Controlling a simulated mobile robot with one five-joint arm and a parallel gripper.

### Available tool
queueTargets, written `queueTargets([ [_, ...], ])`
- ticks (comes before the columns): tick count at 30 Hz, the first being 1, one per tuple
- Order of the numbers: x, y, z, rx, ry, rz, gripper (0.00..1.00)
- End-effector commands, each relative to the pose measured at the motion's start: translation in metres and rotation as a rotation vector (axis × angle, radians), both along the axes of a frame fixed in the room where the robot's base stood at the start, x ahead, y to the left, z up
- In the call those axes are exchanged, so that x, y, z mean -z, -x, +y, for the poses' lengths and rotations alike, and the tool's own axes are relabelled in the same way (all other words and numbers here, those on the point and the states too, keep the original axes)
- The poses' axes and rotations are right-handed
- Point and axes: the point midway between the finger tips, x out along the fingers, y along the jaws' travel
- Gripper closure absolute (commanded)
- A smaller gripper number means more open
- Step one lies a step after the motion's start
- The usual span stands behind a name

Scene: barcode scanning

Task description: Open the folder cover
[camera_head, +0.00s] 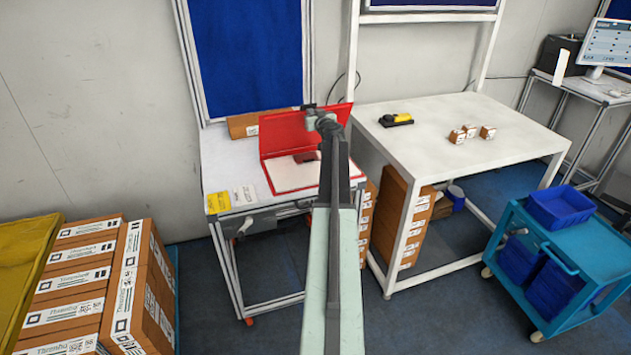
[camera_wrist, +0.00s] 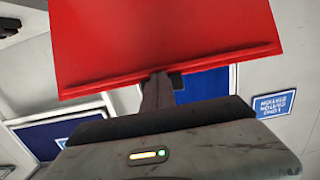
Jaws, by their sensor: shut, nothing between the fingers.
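The red folder stands open on the small white table (camera_head: 228,160). Its cover (camera_head: 285,133) is raised and leans back, and white pages (camera_head: 295,177) show inside. A small dark red item (camera_head: 306,157) lies on the pages. My gripper (camera_head: 309,107) is at the upper edge of the raised cover; my arm hides part of the folder's right side. In the wrist view the red cover (camera_wrist: 165,40) fills the upper middle, just beyond my gripper (camera_wrist: 160,80). The fingers are shut with nothing between them. Whether they touch the cover I cannot tell.
A yellow card (camera_head: 218,202) and white labels (camera_head: 243,195) lie at the table's front left. A cardboard box (camera_head: 243,125) stands behind the folder. A larger white table (camera_head: 455,115) is at the right, with a black-and-yellow device (camera_head: 397,120) and small boxes (camera_head: 470,132).

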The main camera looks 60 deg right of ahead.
Motion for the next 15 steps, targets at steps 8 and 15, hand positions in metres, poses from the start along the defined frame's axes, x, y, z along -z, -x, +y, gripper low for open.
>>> queueTargets([
  [8, -0.015, -0.018, -0.014, 0.001, 0.000, 0.000, 1.00],
  [15, -0.014, -0.020, -0.014, 0.001, 0.000, 0.000, 1.00],
])
